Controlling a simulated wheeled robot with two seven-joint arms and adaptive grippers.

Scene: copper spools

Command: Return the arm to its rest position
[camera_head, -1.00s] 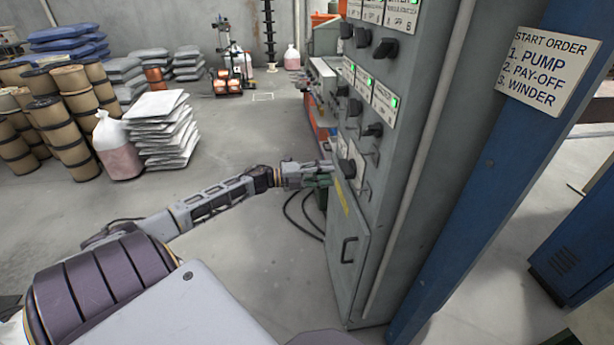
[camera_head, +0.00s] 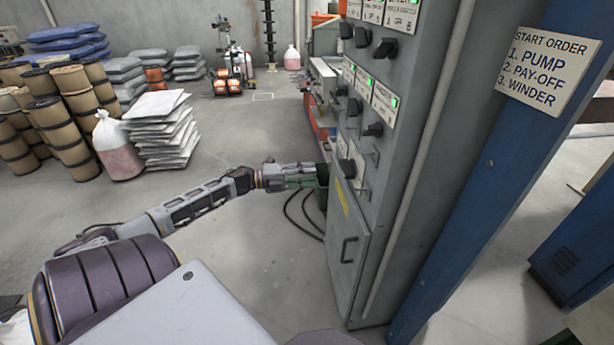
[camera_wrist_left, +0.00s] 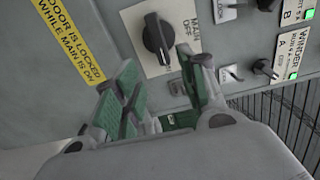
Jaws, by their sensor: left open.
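My left gripper (camera_head: 308,176) is open and empty in the head view, to the left of the grey control cabinet (camera_head: 355,235). Its green-padded fingers also show in the left wrist view (camera_wrist_left: 160,95), spread in front of the cabinet face. The black main switch knob (camera_wrist_left: 157,38) on a white plate lies beyond the fingertips, apart from them as far as I can tell. The same knob (camera_head: 346,169) shows in the head view right of the gripper. My left arm reaches in from the lower left. My right gripper is not in view.
A blue post (camera_head: 490,170) with a start order sign (camera_head: 547,70) stands right of the cabinet. Cables (camera_head: 300,215) lie on the floor by the cabinet. Spools (camera_head: 60,130) and stacked white sacks (camera_head: 162,130) stand at the left. The floor between is clear.

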